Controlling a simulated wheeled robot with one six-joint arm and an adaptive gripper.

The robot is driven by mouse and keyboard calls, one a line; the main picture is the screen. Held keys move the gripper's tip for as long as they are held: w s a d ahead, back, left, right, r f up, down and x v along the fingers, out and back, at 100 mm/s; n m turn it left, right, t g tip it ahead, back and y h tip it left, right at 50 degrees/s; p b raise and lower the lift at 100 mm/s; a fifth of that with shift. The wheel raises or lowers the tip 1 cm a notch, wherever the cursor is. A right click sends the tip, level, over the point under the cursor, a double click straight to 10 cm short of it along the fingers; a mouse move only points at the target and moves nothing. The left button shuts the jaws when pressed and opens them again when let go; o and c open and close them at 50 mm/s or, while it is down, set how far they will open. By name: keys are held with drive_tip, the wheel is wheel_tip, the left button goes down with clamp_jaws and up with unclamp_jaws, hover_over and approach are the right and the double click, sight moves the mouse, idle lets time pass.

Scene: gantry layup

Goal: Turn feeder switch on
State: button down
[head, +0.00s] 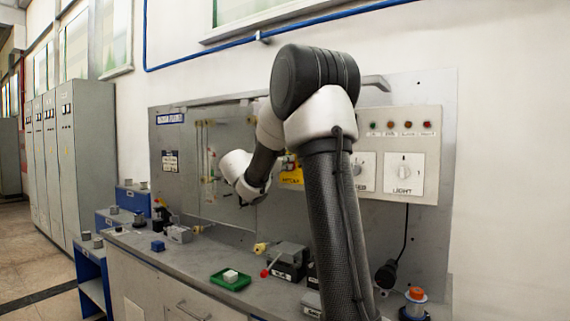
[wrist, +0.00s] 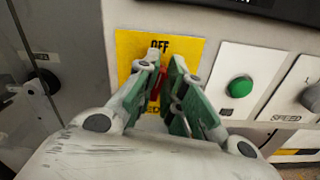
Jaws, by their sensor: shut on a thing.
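The feeder switch is a red handle (wrist: 162,78) on a yellow plate (wrist: 127,48) marked OFF at the top. In the head view, a part of the yellow plate (head: 291,172) shows on the panel beside my arm. In the wrist view, my gripper (wrist: 167,64) is at the plate, its green-padded fingers on both sides of the red handle and shut on it. The fingers hide most of the handle, so its exact angle is hard to tell. In the head view my arm hides the gripper.
Right of the plate are a green button (wrist: 240,87) and a SPEED knob (wrist: 312,97). The panel also carries a LIGHT knob (head: 404,171) and small indicator lamps (head: 403,125). The bench below holds a green tray (head: 230,280), a blue block (head: 157,246) and other devices.

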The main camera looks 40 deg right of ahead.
drive_tip(key=shift+s+d+f+m, duration=0.1)
drive_tip(key=shift+s+f+m, duration=0.15)
drive_tip(key=shift+m, duration=2.35)
drive_tip(key=shift+s+d+f+m, duration=0.15)
drive_tip(key=shift+f+m, duration=0.15)
drive_tip(key=shift+m, duration=2.3)
drive_tip(key=shift+s+f+m, duration=0.2)
drive_tip(key=shift+f+m, duration=0.05)
drive_tip(key=shift+m, duration=2.35)
drive_tip(key=c, duration=1.5)
unclamp_jaws()
drive_tip(key=v, duration=1.2)
